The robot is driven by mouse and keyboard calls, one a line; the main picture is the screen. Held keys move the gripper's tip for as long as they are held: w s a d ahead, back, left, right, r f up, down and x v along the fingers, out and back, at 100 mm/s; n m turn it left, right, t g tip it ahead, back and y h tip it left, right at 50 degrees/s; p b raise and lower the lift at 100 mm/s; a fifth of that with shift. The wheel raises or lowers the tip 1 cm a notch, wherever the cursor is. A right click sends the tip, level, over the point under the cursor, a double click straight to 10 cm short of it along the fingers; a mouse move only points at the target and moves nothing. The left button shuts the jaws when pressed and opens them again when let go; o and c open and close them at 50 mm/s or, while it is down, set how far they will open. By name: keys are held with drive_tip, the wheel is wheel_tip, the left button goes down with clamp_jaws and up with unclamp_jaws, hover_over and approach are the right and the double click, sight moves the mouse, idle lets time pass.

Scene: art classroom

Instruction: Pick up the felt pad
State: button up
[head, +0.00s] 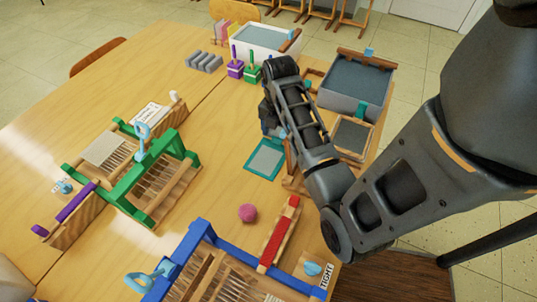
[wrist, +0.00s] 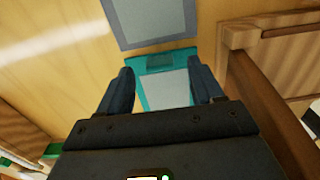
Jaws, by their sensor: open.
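I take the felt pad to be the flat grey piece with a teal border (head: 265,158), lying on the wooden table below my gripper. In the wrist view the teal-bordered pad (wrist: 167,88) shows between the two fingers, with a darker teal block at its far edge. My gripper (wrist: 160,82) is open, with one finger on each side of the pad in the picture. I cannot tell how high the fingertips are above it. In the head view my arm hides most of the gripper (head: 268,115).
A grey panel (wrist: 150,20) lies beyond the pad. A wooden frame (wrist: 250,60) stands close on the right. A green press (head: 150,185) is to the left, with a pink ball (head: 247,212) and a blue press (head: 205,265) nearer. A grey vat (head: 350,88) stands behind right.

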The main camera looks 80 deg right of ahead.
drive_tip(key=shift+f, duration=0.85)
drive_tip(key=shift+c, duration=0.2)
drive_tip(key=c, duration=1.1)
